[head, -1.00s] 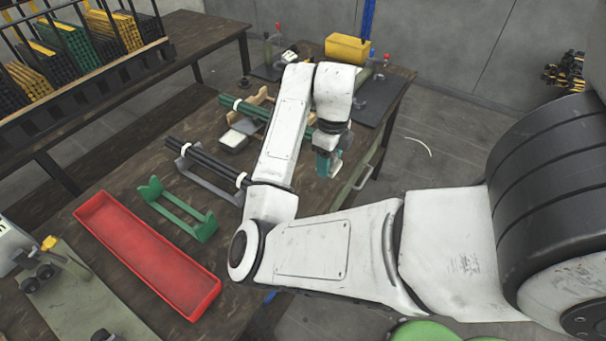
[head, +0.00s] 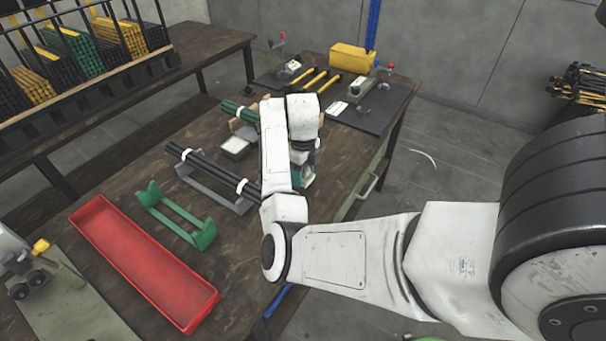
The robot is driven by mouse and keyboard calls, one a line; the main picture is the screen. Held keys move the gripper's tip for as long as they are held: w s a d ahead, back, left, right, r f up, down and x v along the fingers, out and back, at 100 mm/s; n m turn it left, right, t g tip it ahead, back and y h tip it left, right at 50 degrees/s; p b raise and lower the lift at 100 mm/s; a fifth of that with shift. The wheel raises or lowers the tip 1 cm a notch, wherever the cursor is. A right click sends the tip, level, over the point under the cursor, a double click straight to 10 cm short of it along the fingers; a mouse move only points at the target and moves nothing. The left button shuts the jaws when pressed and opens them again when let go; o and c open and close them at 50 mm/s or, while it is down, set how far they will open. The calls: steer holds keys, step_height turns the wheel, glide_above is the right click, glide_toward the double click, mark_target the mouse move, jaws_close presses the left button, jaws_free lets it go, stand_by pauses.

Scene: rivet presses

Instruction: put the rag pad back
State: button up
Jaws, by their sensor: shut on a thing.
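My gripper (head: 303,172) points down past the wrist, over the right part of the dark wooden table (head: 215,262). My forearm hides much of it. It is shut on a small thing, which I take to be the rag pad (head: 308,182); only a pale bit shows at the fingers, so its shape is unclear. A shallow grey tray with a pale top (head: 238,144) sits on the table to the left of the gripper, beside the green rods (head: 238,112). I cannot tell whether the gripper touches the table.
Dark rods on a grey rack (head: 205,172) lie left of my arm. A green cradle (head: 175,213) and a long red tray (head: 140,262) are nearer. A dark mat (head: 385,115), yellow-handled tools (head: 315,80) and a yellow box (head: 352,57) are at the back.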

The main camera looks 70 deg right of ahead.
steer(key=shift+f, duration=0.45)
steer(key=shift+f, duration=0.15)
steer(key=o, duration=1)
step_height(320, 180, up, 12)
steer(key=shift+r+p, duration=0.15)
steer(key=shift+p, duration=0.25)
